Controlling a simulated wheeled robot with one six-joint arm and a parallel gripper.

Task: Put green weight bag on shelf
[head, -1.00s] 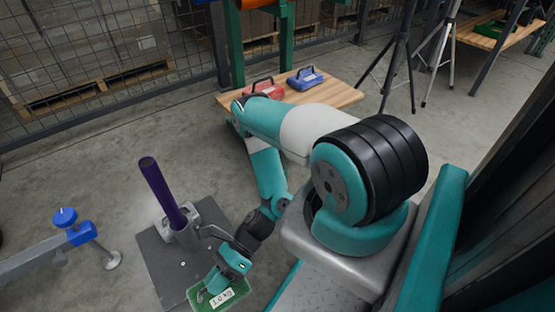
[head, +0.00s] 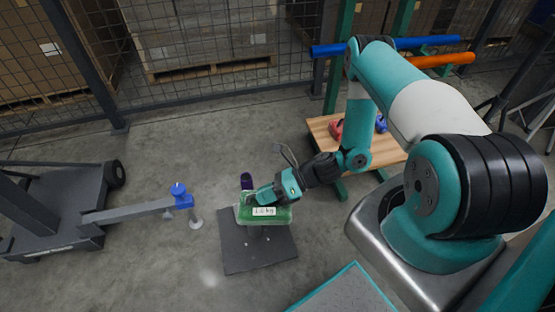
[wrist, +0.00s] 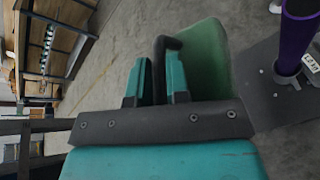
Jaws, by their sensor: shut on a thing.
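The green weight bag (head: 263,215), labelled 1.0 kg, hangs from my gripper (head: 288,188) in the head view, in front of a purple post. In the wrist view my gripper (wrist: 158,82) is shut on the bag's black handle, and the green bag (wrist: 208,60) shows just beyond the fingers. The bag seems held above the dark base plate; its exact height is hard to tell. The wooden shelf (head: 325,128) stands behind my arm with a red bag (head: 336,128) and a blue bag (head: 381,123) on it, partly hidden by my arm.
The purple post (head: 246,180) rises from the dark floor plate (head: 240,252); it also shows in the wrist view (wrist: 293,40). Blue and orange bars (head: 440,59) sit above the shelf. Open floor lies between.

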